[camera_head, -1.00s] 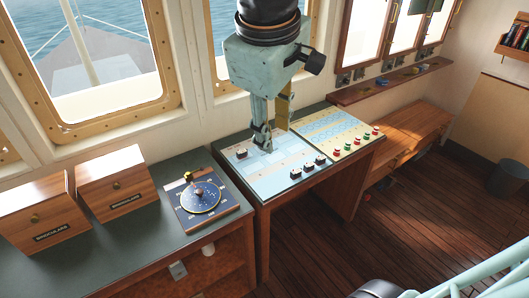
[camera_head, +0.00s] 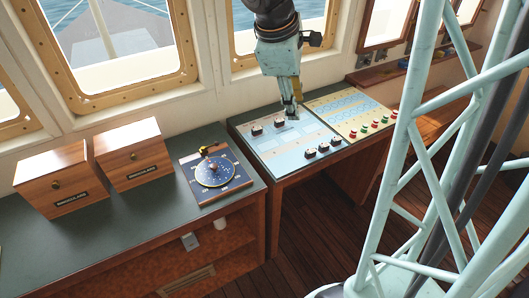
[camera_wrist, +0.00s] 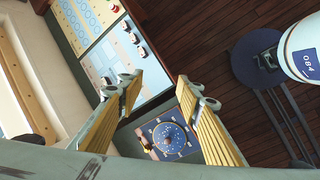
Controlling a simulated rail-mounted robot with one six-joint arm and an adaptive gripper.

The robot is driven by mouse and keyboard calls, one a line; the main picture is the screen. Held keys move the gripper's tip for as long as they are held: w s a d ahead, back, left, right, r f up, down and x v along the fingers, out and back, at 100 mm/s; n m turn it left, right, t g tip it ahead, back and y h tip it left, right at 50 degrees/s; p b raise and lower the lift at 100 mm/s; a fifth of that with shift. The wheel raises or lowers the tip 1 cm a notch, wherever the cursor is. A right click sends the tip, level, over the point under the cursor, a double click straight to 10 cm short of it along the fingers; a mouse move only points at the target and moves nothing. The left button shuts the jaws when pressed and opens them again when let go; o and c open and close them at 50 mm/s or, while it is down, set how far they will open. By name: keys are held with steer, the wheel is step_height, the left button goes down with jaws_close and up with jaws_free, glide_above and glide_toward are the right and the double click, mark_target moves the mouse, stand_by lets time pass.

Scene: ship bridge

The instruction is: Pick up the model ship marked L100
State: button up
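Small dark blocks with pale tops, which may be the model ships, stand on a pale blue chart panel (camera_head: 275,151). Two are at its back, a left one (camera_head: 257,129) and a right one (camera_head: 279,121); a front row includes one block (camera_head: 309,152). They also show in the wrist view (camera_wrist: 133,38). Their markings are too small to read, so I cannot tell which is L100. My gripper (camera_head: 291,109) points down over the back right of the panel, near the right back block. In the wrist view my gripper (camera_wrist: 157,85) has its yellow-padded fingers apart with nothing between them.
A blue dial instrument (camera_head: 215,172) and wooden boxes (camera_head: 133,153) stand on the counter to the left. A panel with red and green knobs (camera_head: 351,113) adjoins on the right. Windows rise behind. A pale lattice structure (camera_head: 440,150) fills the right foreground.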

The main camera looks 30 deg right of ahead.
steer(key=w+d+f+n, duration=0.2)
steer(key=w+d+f, duration=0.1)
steer(key=f, duration=0.5)
steer(key=w+d+f+n, duration=0.3)
steer(key=w+d+f, duration=0.1)
steer(key=f, duration=0.4)
steer(key=w+d+f+n+g, duration=0.1)
steer(key=w+d+f+n, duration=0.2)
steer(key=d+f, duration=0.2)
steer(key=shift+w+a+x, duration=0.2)
steer(key=shift+w+x, duration=0.05)
steer(key=shift+x, duration=1.25)
steer(key=shift+f, duration=0.15)
steer(key=b, duration=0.2)
glide_above(307, 150)
steer(key=a, duration=0.3)
step_height(307, 150, down, 6)
steer(key=shift+s+d+f, duration=0.15)
steer(key=shift+d+f, duration=0.15)
steer(key=shift+f, duration=0.15)
steer(key=shift+s+d+f, duration=0.15)
steer(key=shift+d+f, duration=0.1)
steer(key=shift+f, duration=0.2)
steer(key=shift+x, duration=2.6)
steer(key=shift+w+d+r, duration=0.1)
steer(key=shift+w+d, duration=0.05)
